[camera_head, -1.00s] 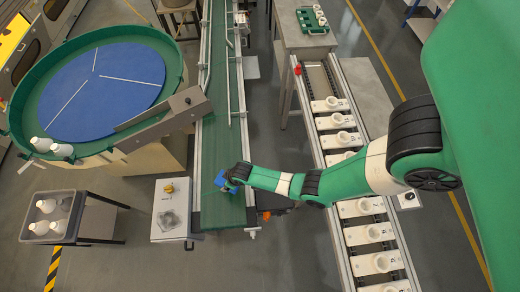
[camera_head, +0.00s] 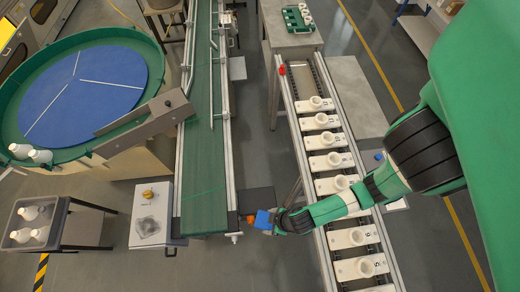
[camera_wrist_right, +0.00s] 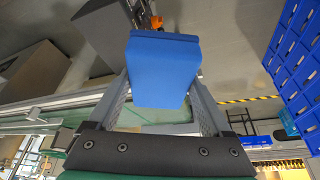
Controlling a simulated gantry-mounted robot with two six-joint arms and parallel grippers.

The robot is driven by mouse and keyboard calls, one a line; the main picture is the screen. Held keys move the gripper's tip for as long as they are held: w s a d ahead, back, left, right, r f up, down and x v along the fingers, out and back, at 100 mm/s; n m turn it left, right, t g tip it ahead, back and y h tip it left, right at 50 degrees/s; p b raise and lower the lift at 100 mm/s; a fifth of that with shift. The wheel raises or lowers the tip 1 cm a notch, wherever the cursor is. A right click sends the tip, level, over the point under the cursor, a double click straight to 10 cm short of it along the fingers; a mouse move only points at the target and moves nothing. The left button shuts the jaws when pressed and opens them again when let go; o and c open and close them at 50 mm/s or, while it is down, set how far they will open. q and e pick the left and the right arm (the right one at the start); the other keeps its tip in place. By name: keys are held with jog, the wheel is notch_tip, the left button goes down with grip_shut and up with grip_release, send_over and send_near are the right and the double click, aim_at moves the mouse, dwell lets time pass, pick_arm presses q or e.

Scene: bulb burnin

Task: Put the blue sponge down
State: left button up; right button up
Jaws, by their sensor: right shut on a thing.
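The blue sponge (camera_head: 263,219) is in my right gripper (camera_head: 272,222), just right of the green conveyor's near end. In the right wrist view the sponge (camera_wrist_right: 164,70) fills the space between the two fingers of the right gripper (camera_wrist_right: 163,88), which are shut on its sides. The sponge's underside and any contact below it are hidden. My left gripper is not in view.
A dark platform (camera_head: 257,200) and an orange part (camera_head: 250,218) lie close to the sponge. The green conveyor (camera_head: 205,180) is left of it. A rail with white socket carriers (camera_head: 331,162) runs on the right. A grey control box (camera_head: 152,215) stands left of the conveyor.

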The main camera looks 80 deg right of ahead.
jog(key=w+d+f+b, duration=0.2)
jog(key=w+d+f, duration=0.15)
jog(key=d, duration=0.35)
jog(key=b, duration=0.2)
send_over(257, 200)
jog(key=s, duration=0.2)
jog(key=f, duration=0.5)
jog(key=shift+w+a, duration=0.15)
jog(key=shift+a, duration=0.25)
jog(key=shift+w+d+f, duration=0.1)
jog(key=shift+d, duration=0.1)
jog(key=shift+d+f+b, duration=0.15)
jog(key=shift+f+b, duration=0.15)
jog(key=shift+b, duration=0.1)
notch_tip(257, 200, down, 3)
jog(key=shift+w+f+b, duration=0.1)
jog(key=shift+b, duration=0.7)
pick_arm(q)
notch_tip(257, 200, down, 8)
pick_arm(e)
jog(key=o, duration=1.2)
jog(key=shift+o, duration=0.2)
